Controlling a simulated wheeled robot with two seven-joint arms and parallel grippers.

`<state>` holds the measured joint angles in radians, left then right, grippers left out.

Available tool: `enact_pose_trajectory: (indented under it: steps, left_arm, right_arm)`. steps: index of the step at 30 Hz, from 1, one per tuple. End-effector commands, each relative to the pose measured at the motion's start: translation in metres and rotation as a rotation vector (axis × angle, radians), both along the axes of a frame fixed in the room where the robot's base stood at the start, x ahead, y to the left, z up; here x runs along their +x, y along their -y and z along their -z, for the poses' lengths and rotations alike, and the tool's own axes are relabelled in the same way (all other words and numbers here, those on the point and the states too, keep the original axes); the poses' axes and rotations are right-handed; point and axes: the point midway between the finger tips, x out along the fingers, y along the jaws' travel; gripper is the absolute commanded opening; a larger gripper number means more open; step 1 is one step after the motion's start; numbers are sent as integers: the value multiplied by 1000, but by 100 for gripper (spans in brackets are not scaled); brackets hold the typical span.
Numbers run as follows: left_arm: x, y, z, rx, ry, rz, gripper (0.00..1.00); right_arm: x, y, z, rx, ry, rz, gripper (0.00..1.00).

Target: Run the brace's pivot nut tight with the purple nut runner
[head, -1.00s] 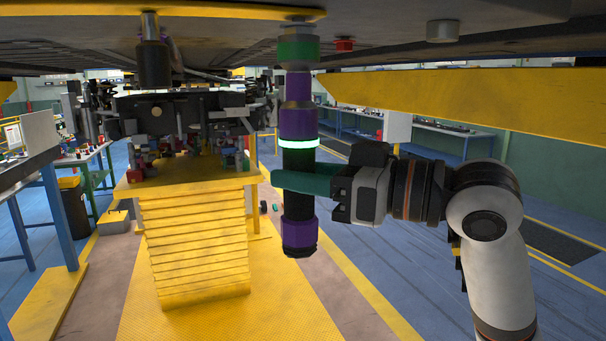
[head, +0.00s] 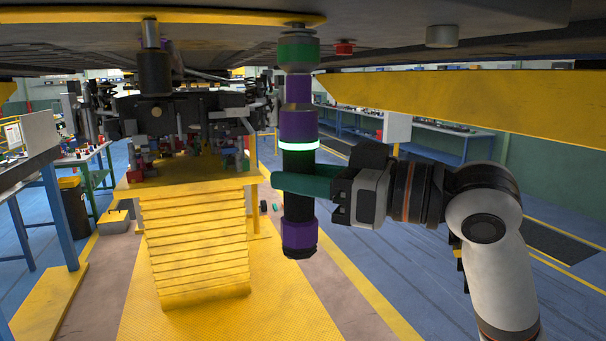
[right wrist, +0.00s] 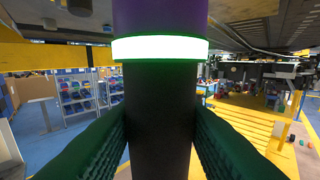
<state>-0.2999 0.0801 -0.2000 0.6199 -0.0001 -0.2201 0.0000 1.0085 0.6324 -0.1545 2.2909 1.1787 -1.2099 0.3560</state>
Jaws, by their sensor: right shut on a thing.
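The purple nut runner (head: 299,125) stands upright in the head view, with purple bands, a black grip and a lit pale green ring. My right gripper (head: 300,184) is shut around its black grip; the right wrist view shows the dark grip (right wrist: 160,125) between both green fingers. The runner's green-banded top end (head: 298,50) reaches up to the underside of the car body. A small bit of metal shows just above it; the pivot nut itself is hidden by the runner's head, and I cannot tell how it sits inside. My left gripper is not in view.
A yellow brace bar (head: 200,19) runs along the underside overhead. A yellow lift table (head: 195,240) carrying chassis parts stands left of the runner. A red plug (head: 344,48) and a grey cylinder (head: 441,36) hang to the right. A yellow beam (head: 490,95) spans the right side.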

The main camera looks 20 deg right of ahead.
Motion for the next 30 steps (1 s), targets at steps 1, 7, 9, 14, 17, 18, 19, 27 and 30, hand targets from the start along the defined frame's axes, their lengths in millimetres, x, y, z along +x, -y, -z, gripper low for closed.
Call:
enact_pose_trajectory:
  steps: [1,7,9,14,17,18,19,27,30]
  left_arm:
    - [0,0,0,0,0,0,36]
    - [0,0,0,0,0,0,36]
    - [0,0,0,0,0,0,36]
    - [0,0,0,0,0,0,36]
    - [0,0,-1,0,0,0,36]
    - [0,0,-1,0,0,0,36]
    - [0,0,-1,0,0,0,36]
    - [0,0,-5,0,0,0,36]
    - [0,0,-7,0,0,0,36]
  right_arm:
    - [0,0,-2,3,4,0,0]
    - [0,0,-2,4,5,0,0]
    - [0,0,-2,4,5,0,0]
    - [0,0,-2,3,4,0,0]
    - [0,0,-2,3,4,0,0]
    - [0,0,-2,3,4,0,0]
    - [0,0,-2,3,4,0,0]
    - [0,0,-5,3,4,0,0]
    - [0,0,-6,3,4,0,0]
